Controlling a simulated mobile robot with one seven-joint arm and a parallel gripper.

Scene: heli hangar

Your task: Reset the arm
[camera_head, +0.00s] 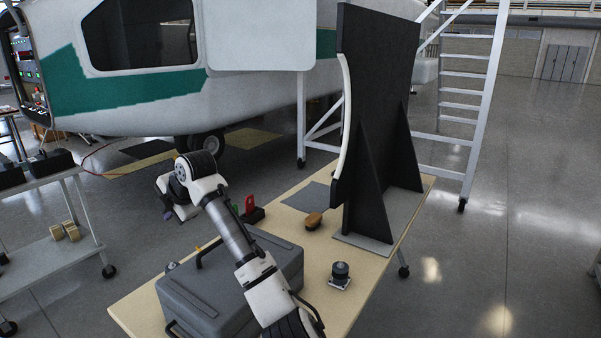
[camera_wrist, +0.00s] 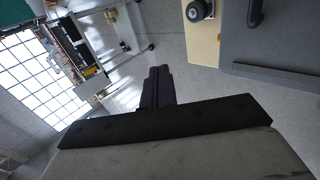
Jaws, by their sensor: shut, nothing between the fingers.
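My arm reaches up and left over the worktable, passing above the grey case (camera_head: 205,300). My gripper (camera_head: 168,214) hangs past the table's left edge, above the open floor, and points down. In the wrist view my gripper (camera_wrist: 158,72) shows its two dark fingers together, with nothing between them. It touches nothing that I can see.
The tan worktable (camera_head: 140,306) bears the case, a black upright panel (camera_head: 375,110), a brush (camera_head: 313,220), a red item (camera_head: 249,204) and a dark round device (camera_head: 340,275). A helicopter (camera_head: 150,90) stands behind, a cart (camera_head: 40,180) left, a ladder (camera_head: 485,110) right.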

